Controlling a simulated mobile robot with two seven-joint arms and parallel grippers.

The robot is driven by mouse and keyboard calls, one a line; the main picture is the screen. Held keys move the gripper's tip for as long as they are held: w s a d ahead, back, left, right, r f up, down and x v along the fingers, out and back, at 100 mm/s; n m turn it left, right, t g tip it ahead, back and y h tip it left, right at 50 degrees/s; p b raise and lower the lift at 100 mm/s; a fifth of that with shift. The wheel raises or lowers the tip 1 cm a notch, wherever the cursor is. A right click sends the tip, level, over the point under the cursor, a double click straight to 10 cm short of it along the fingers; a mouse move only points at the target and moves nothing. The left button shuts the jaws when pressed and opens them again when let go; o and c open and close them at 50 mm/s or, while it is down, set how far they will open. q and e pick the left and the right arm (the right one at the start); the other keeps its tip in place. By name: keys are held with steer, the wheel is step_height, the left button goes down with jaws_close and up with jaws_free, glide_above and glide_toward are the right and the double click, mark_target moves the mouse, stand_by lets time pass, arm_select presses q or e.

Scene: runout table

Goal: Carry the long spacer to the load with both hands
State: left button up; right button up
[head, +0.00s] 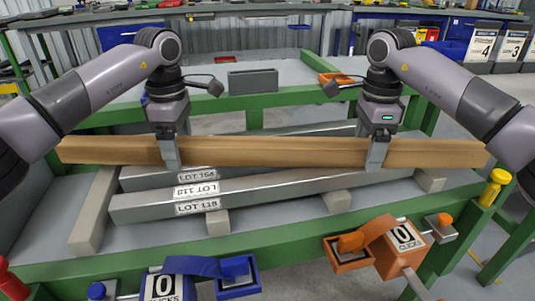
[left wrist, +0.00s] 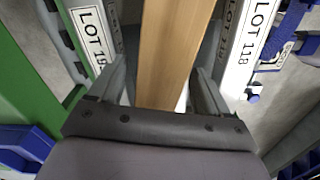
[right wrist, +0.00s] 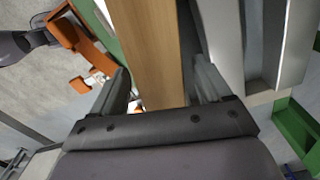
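The long spacer (head: 275,152) is a brown wooden beam lying crosswise over the near table, above and behind the grey labelled bars (head: 290,190). My left gripper (head: 168,150) straddles it left of its middle, and my right gripper (head: 378,152) straddles it toward its right end. In the left wrist view the spacer (left wrist: 175,50) passes between the open fingers, with gaps beside it. In the right wrist view the spacer (right wrist: 150,50) also passes between open fingers, with a gap clearest at the right. The far fingers are hidden in the head view.
Pale blocks (head: 95,212) lie under the bars on the green-framed table (head: 310,237). A blue counter box (head: 165,285) and an orange one (head: 402,238) hang at the front edge, near a yellow knob (head: 494,187).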

arm_select(q)
step_height(320, 180, up, 12)
arm_select(e)
step_height(320, 180, up, 12)
stand_by(0.9)
